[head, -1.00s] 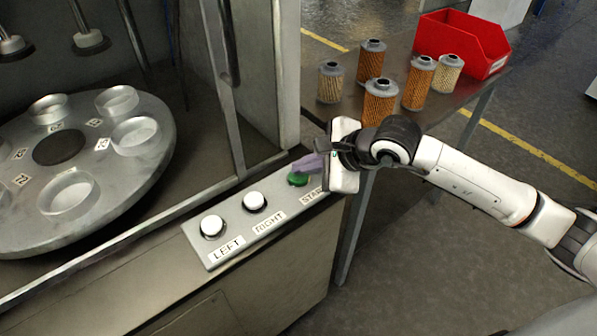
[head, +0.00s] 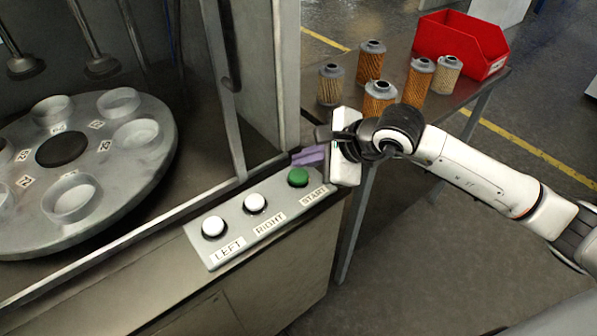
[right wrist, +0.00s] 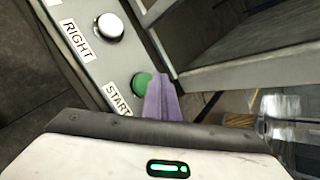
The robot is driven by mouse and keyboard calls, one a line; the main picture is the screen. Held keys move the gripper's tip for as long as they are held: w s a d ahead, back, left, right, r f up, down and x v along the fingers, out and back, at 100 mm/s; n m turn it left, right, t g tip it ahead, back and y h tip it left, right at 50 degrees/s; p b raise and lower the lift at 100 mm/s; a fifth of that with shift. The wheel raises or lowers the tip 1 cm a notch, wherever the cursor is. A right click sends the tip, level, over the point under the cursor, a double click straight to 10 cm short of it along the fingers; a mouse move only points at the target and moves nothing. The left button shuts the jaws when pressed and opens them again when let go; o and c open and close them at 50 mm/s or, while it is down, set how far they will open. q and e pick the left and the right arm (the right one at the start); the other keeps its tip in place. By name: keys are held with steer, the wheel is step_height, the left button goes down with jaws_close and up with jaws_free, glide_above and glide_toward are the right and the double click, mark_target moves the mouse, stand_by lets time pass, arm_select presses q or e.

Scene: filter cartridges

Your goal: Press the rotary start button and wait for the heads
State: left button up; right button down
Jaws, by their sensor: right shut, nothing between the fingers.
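The green START button (head: 298,177) is at the right end of the grey control panel (head: 233,235); it also shows in the right wrist view (right wrist: 141,85). My right gripper (head: 308,156) is shut and empty, its purple fingers just behind and above the button in the head view. In the right wrist view the fingers (right wrist: 162,98) overlap the button's right edge; I cannot tell if they touch it. The rotary table (head: 150,185) carries several round cups. Two heads (head: 24,66) (head: 102,66) hang on rods above its back part. My left gripper is not in view.
White LEFT (head: 214,227) and RIGHT (head: 255,203) buttons share the panel. A metal post (head: 284,80) of the machine frame stands close behind my right gripper. Several filter cartridges (head: 370,60) and a red bin (head: 460,45) are on a side table.

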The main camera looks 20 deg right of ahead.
mark_target(304, 177)
step_height(304, 177, up, 4)
steer(key=shift+r+p, duration=0.1)
steer(key=shift+p, duration=0.75)
